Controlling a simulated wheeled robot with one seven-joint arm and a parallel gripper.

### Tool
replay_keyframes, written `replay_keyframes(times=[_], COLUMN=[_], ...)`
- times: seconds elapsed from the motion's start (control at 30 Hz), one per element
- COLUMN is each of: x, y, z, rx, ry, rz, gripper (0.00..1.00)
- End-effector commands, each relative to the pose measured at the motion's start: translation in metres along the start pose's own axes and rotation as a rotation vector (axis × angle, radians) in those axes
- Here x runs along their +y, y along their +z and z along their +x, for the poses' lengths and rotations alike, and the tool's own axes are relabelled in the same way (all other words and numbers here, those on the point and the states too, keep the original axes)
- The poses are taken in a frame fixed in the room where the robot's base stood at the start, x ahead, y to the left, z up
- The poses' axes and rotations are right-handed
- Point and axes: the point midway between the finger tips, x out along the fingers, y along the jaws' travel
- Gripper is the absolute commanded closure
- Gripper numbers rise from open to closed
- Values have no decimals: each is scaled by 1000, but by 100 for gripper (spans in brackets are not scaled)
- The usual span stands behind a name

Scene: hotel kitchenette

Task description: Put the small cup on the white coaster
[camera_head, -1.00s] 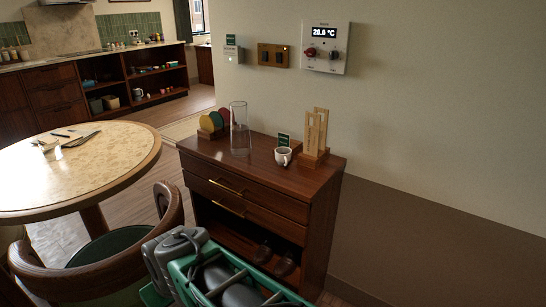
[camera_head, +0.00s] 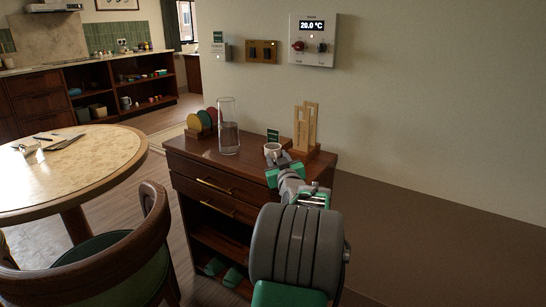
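The small white cup (camera_head: 272,150) stands upright on top of the wooden cabinet (camera_head: 190,147), near its right end. It holds something dark. My gripper (camera_head: 283,168) reaches toward the cabinet top just in front of the cup. The arm hides its fingertips in part, so I cannot tell whether it is open or shut, or whether it touches the cup. A rack of round coloured discs (camera_head: 202,121), green, yellow and red, stands at the cabinet's back left. I cannot make out a white coaster.
A tall clear glass cylinder (camera_head: 228,127) stands left of the cup. A wooden frame stand (camera_head: 306,128) is close on the right, and a small green sign (camera_head: 273,135) is behind the cup. A round table (camera_head: 95,160) and chair (camera_head: 120,260) are at left.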

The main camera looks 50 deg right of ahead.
Motion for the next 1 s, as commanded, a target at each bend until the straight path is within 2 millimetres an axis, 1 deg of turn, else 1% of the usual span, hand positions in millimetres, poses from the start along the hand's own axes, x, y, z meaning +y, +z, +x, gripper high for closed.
replay_keyframes(times=[0.03,0.1,0.3,0.37,0.77,0.8,1.0], x=[-2,-1,-1,-1,-1,-1,-1], y=[1,1,0,0,0,0,1], z=[8,14,15,15,15,15,15], rx=[-1,-1,-1,-2,-2,-3,-3], ry=[-3,-2,-1,-1,-1,-1,-2], rz=[1,0,1,1,1,1,1], gripper=[62,62,62,66,99,100,100])
